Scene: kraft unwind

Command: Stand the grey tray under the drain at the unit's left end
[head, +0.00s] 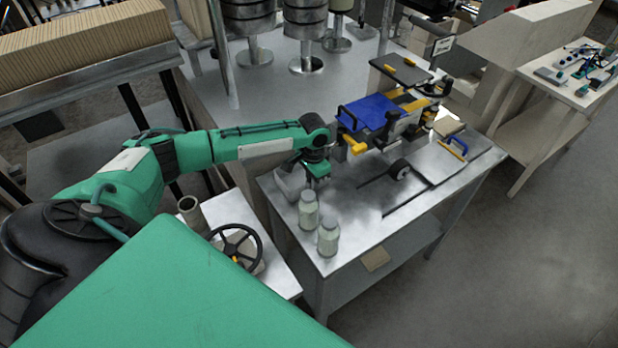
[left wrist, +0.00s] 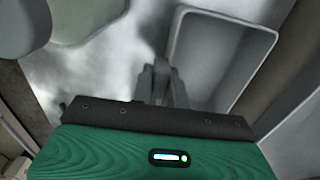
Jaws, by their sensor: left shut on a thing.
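The grey tray (head: 290,183) is at the left edge of the metal table, partly hidden behind my left gripper (head: 317,182). In the left wrist view the tray (left wrist: 262,42) is to the right of the fingers, its inside visible. My left gripper (left wrist: 165,88) is shut on the tray's near-side wall. The unit (head: 378,112), with a blue panel, stands to the right of the gripper. A yellow part (head: 356,146) sticks out at its left end; I cannot make out the drain opening. My right gripper is not in view.
Two pale jars (head: 308,212) (head: 328,238) stand close in front of the gripper on the metal table (head: 350,225).

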